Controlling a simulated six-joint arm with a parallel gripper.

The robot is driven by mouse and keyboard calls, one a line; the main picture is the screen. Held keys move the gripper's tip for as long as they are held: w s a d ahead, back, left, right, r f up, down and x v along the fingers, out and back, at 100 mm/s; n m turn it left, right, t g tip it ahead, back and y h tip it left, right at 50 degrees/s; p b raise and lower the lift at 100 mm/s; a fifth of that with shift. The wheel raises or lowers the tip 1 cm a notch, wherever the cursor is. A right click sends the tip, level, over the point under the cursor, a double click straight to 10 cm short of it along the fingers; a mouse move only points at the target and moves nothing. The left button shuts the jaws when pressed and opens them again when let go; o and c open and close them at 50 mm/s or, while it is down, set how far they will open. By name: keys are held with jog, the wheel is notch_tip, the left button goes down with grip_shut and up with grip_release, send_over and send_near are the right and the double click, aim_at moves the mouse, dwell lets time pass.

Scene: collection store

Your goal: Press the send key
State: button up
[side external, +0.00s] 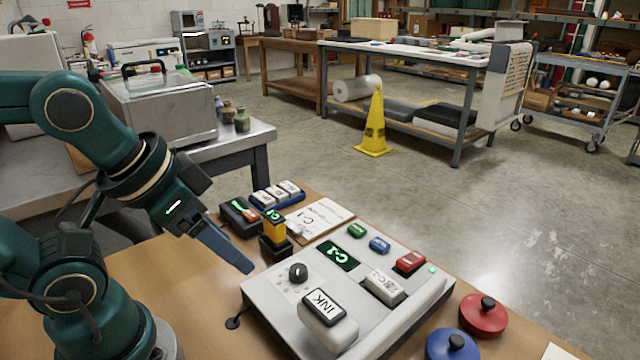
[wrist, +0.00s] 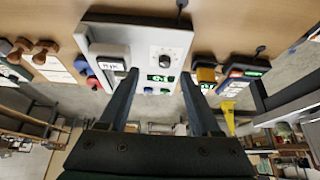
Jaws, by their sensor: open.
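A white console (side external: 380,320) lies on the wooden table. It has a dark display (side external: 338,255) reading C-1 in green, a black knob (side external: 298,271), a green key (side external: 357,230), a blue key (side external: 379,244), a red key (side external: 411,261) and a white labelled key (side external: 383,287). A block marked INK (side external: 325,307) is at its near edge. I cannot read which key is the send key. My gripper (side external: 238,260) is open and empty, beside and above the console's left edge. In the wrist view, its two fingers (wrist: 158,74) are spread in front of the console (wrist: 140,40).
A yellow-and-black stamp-like unit (side external: 274,236) and a dark device (side external: 240,216) stand behind the console's left side. A printed card (side external: 318,217) lies behind it. Blue (side external: 452,346) and red (side external: 482,316) knobbed discs sit at right. Bare table lies left of the console.

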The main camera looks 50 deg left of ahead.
grip_shut()
dwell(1.5)
